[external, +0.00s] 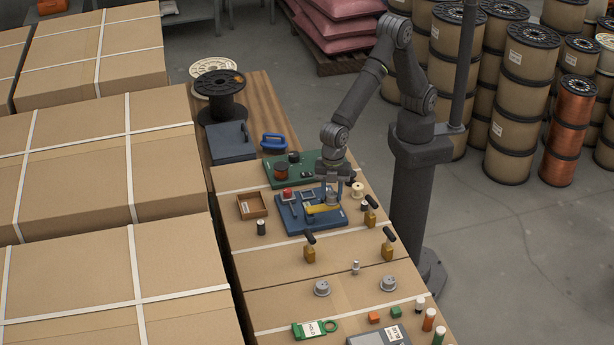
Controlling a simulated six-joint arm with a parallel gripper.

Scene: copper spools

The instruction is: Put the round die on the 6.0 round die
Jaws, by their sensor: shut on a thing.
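My gripper (332,197) points down over a blue board (291,222) on the cardboard-topped bench. It is shut on a small grey round piece, which looks like a round die (331,199), just above or beside a yellow part (317,209) on the board. I cannot tell whether the piece touches the board. Two other grey round dies lie flat nearer the front, one at left (322,288) and one at right (388,284). Their size markings are too small to read, so I cannot tell which is the 6.0 round die.
A brown tray (252,206) lies left, a green board (277,181) behind. A small spool (357,189) stands right of my gripper.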

